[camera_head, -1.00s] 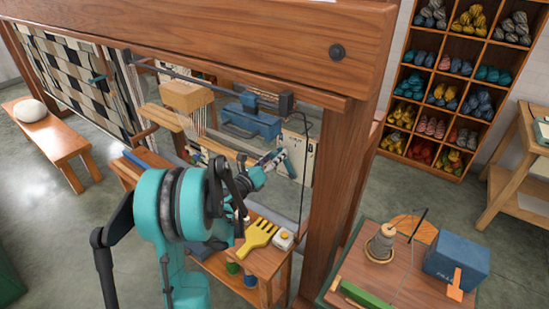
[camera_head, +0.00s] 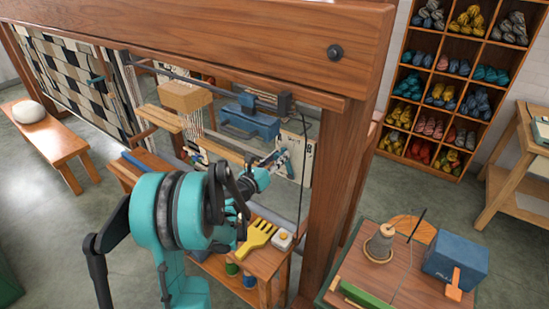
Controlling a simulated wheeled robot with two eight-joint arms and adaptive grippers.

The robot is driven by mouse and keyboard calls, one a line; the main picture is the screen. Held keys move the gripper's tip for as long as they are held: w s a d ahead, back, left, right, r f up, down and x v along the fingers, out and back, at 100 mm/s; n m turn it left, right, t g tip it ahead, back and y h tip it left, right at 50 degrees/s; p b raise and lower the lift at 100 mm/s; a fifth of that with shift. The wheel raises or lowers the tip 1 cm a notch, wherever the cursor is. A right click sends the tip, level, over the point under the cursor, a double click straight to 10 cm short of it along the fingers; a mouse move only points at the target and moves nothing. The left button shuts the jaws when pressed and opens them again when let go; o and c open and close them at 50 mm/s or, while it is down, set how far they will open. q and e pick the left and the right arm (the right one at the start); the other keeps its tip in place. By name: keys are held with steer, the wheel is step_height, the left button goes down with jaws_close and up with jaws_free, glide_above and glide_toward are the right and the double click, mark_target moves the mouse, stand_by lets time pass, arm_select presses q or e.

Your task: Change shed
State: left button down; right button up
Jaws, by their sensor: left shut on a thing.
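The wooden loom frame (camera_head: 325,190) fills the upper middle of the view. Inside it are white warp threads, a wooden block (camera_head: 184,96) and a blue block-like part (camera_head: 250,122) hanging under a dark rod. My teal left arm reaches up inside the frame. My left gripper (camera_head: 279,158) is small and partly hidden by its own wrist. It is shut on a small part of the loom near a white card (camera_head: 298,150). I cannot make out that part's shape. My right gripper is out of view.
A small bench (camera_head: 262,262) below holds a yellow comb (camera_head: 257,234) and a white box (camera_head: 283,240). Yarn shelves (camera_head: 455,90) stand behind. The frame's post stands right of my gripper.

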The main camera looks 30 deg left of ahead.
arm_select(q)
steer(key=shift+d+r+m, duration=0.15)
steer(key=shift+d+m, duration=0.75)
steer(key=d+m, duration=0.2)
steer(key=shift+s+d+m+b, duration=0.15)
steer(key=shift+m+b, duration=0.25)
steer(key=shift+d+m+b, duration=0.4)
steer(key=shift+d+m, duration=0.65)
steer(key=shift+m, duration=0.15)
steer(key=shift+s+d+f+m+b, duration=0.1)
steer(key=shift+d+f+m+b, duration=0.2)
steer(key=shift+d+m, duration=0.3)
steer(key=shift+s+d+f+m+b, duration=0.15)
steer(key=shift+d+f+m, duration=0.1)
steer(key=shift+d+m, duration=0.35)
steer(key=shift+w+a, duration=0.1)
steer(key=shift+a, duration=0.05)
steer(key=c, duration=1.2)
jaws_free()
